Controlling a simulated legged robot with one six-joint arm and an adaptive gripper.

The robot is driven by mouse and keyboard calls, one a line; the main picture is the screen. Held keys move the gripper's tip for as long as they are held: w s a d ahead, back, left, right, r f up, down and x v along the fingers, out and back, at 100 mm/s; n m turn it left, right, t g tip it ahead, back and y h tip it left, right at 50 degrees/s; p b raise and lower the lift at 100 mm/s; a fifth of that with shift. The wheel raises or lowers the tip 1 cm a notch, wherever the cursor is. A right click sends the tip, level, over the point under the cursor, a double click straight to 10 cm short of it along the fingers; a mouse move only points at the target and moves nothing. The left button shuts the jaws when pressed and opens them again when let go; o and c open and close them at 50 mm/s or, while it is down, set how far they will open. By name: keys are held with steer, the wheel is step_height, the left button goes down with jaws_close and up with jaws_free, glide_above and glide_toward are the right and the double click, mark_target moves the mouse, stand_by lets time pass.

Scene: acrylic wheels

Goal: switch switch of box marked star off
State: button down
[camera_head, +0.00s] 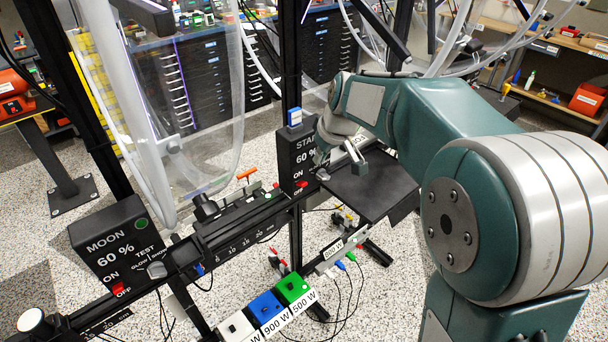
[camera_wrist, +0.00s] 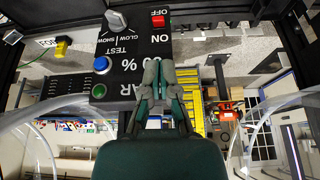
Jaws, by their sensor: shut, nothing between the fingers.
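The star box (camera_head: 291,157) is a dark box on the frame left of my arm in the head view. My wrist and the view angle hide part of its face. Its red switch (camera_head: 302,184) sits low on the face. In the wrist view the box (camera_wrist: 127,45) appears upside down, with the red switch (camera_wrist: 158,20) between the OFF and ON labels. I cannot tell the switch's position. My gripper (camera_wrist: 158,66) is shut and empty, in front of the box's lettering, apart from the switch in the picture. Contact with the box cannot be told.
The star box also has a silver knob (camera_wrist: 116,20), a blue button (camera_wrist: 101,65) and a green button (camera_wrist: 99,91). The similar moon box (camera_head: 110,245) stands at left. A dark plate (camera_head: 365,190) lies below my wrist. Clear tubing (camera_head: 160,120) hangs at left.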

mark_target(302, 182)
steer(key=shift+w+a+f+n, duration=0.15)
steer(key=shift+w+a+f, duration=0.2)
steer(key=shift+w, duration=0.3)
steer(key=shift+w+a+f+n, duration=0.1)
steer(key=shift+w+f+n, duration=0.05)
steer(key=shift+w+f, duration=0.4)
steer(key=shift+w, duration=0.1)
steer(key=x, duration=0.9)
steer(key=shift+a+f, duration=0.1)
steer(key=shift+f, duration=0.25)
steer(key=shift+w+f, duration=0.1)
